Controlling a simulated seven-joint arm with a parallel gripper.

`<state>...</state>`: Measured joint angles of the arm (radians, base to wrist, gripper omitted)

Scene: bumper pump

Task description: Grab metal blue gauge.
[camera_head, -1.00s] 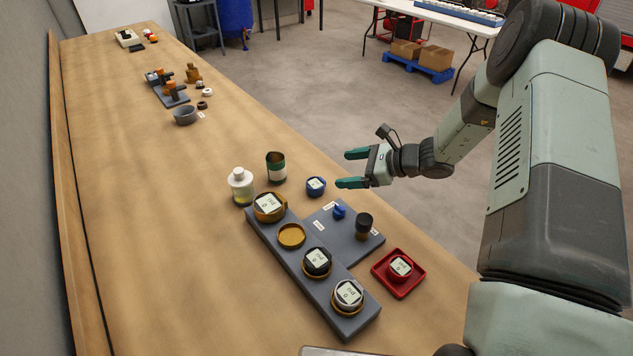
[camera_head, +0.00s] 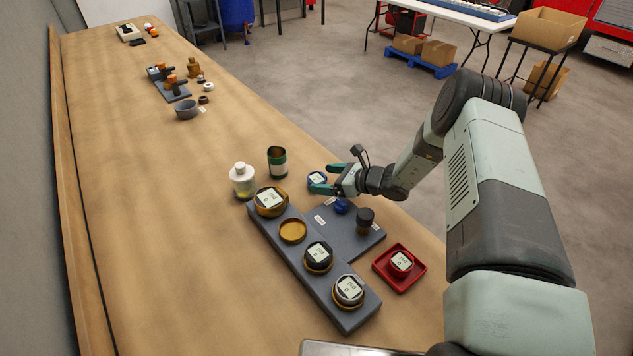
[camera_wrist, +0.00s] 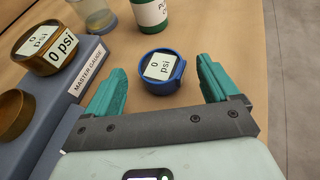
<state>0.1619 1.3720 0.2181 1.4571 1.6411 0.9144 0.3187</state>
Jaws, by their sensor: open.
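The blue gauge (camera_wrist: 161,72) is a small round blue-rimmed piece with a white display that reads "0 psi" in the wrist view. It rests on the wooden bench, and in the head view the blue gauge (camera_head: 317,179) is partly hidden by my gripper. My gripper (camera_head: 326,178) has green fingers, spread open and empty. In the wrist view my gripper (camera_wrist: 160,88) has one finger to each side of the gauge, which sits near and slightly beyond the fingertips. I see no contact.
A grey rack (camera_head: 292,257) holds several gauges and an empty gold cup (camera_head: 293,230). A green can (camera_head: 277,162) and a clear bottle (camera_head: 242,181) stand behind. A grey plate (camera_head: 349,234) with small parts and a red tray (camera_head: 400,269) lie to the right.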

